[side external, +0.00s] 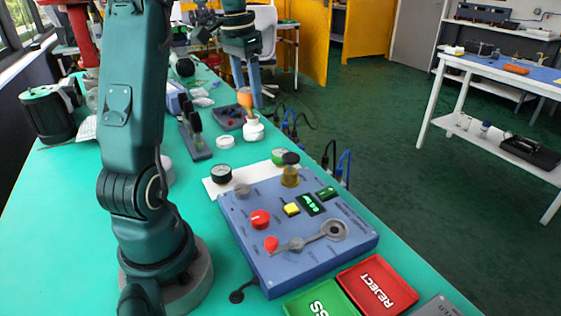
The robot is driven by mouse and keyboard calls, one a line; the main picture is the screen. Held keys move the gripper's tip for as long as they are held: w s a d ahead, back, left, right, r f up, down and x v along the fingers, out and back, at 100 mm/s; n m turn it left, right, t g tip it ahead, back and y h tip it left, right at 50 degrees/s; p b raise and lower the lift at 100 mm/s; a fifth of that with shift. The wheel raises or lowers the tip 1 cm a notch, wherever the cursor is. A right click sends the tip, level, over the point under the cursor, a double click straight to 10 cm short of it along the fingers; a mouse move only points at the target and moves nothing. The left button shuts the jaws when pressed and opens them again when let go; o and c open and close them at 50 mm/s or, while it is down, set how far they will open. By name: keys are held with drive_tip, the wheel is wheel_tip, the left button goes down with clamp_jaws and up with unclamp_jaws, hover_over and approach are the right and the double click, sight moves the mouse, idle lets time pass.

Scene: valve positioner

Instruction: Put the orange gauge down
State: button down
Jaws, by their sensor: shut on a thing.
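The orange gauge (245,97) is small in the side external view, at the far middle of the green bench. My gripper (246,92) reaches down from above with its blue fingers on either side of the gauge, shut on it. A white rounded object (253,131) stands directly below the gauge in the picture. I cannot tell whether the gauge touches it or hangs behind or above it. A black-faced gauge (221,174) and a green gauge (280,156) sit on a white sheet (247,175), nearer the camera.
A red REJECT tray (376,286) and a green tray (318,301) lie at the near edge. A dark stand (194,138) is left of the gripper.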

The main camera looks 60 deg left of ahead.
sight(256, 173)
wheel_tip(256, 173, down, 18)
drive_tip(key=shift+r, duration=0.2)
idle(0.4)
drive_tip(key=shift+f, duration=0.15)
drive_tip(key=shift+c, duration=0.8)
unclamp_jaws()
